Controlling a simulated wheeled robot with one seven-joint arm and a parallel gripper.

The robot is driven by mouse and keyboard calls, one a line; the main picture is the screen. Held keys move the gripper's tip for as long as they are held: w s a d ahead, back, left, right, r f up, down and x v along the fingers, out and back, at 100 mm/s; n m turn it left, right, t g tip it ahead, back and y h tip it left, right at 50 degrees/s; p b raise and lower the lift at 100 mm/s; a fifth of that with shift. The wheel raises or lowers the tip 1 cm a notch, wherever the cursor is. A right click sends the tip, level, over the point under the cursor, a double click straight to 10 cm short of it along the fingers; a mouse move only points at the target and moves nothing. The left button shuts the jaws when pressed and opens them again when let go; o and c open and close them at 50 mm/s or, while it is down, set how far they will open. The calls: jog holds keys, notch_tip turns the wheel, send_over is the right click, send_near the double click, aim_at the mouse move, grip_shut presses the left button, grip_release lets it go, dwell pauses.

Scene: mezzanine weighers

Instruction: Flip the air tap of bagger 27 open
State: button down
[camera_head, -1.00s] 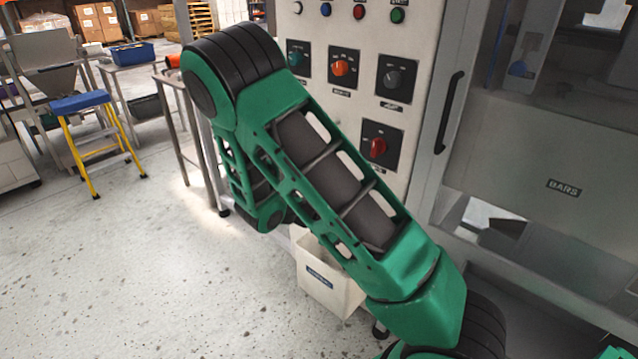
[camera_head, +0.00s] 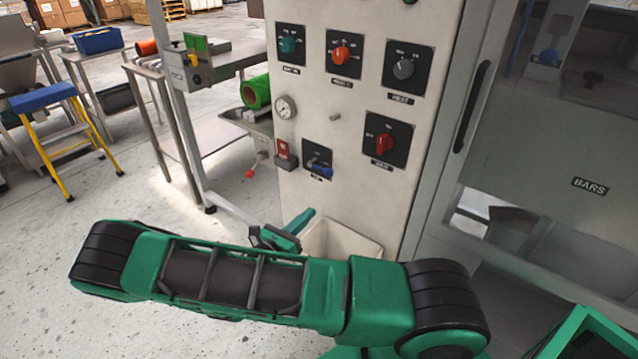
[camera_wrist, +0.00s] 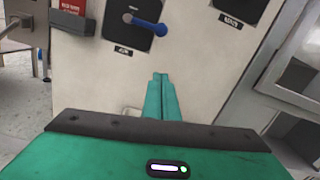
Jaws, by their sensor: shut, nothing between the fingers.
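The air tap is a small blue lever (camera_head: 321,169) on a dark square plate, low on the pale control panel (camera_head: 345,205). Its handle points right and slightly down. In the wrist view the blue lever (camera_wrist: 150,25) is at the top centre, with a small label under its plate. My gripper (camera_head: 308,214) is below the tap, in front of the panel. Its green fingers are pressed together and empty. In the wrist view the fingertips (camera_wrist: 160,78) point up toward the panel, below the tap and apart from it. No number 27 is readable.
A red tag or block (camera_head: 284,153) and a gauge (camera_head: 285,107) sit left of the tap. Rotary knobs, including a red one (camera_head: 383,143), are above and right. A white bin (camera_head: 345,240) stands below. A door handle (camera_head: 471,107) is to the right.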

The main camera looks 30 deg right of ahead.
jog(key=shift+w+a+f+n, duration=0.1)
jog(key=shift+w+a+n, duration=0.15)
jog(key=shift+w+n, duration=0.05)
jog(key=shift+d, duration=0.2)
jog(key=w+d+r, duration=0.4)
jog(key=d, duration=0.5)
jog(key=shift+w+d+r, duration=0.2)
jog(key=shift+w+d, duration=0.1)
jog(key=shift+r, duration=0.1)
